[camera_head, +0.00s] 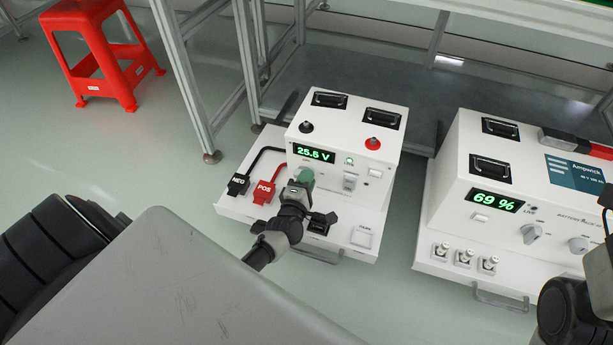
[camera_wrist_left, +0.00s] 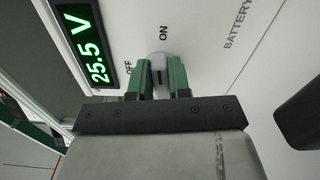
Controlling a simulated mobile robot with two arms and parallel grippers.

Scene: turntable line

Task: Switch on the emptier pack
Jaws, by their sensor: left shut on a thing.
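The left pack (camera_head: 330,150) is a white box reading 25.5 V on a green display (camera_head: 314,153); its small lamp (camera_head: 349,160) glows green. My left gripper (camera_head: 304,180) is at its front face. In the left wrist view, its green fingers (camera_wrist_left: 160,80) are shut on a grey knob (camera_wrist_left: 158,62) between OFF and ON labels; the knob's upper end is towards ON. The gripper hides this knob in the head view. The right pack (camera_head: 460,180) reads 69 % (camera_head: 495,200), and its lamp (camera_head: 533,208) looks dark.
Black NEG (camera_head: 238,184) and red POS (camera_head: 264,192) plugs lie on the left pack's front ledge, with leads to the box. Another switch (camera_head: 349,182) sits right of my gripper. A gap separates the packs. A red stool (camera_head: 100,55) stands far left.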

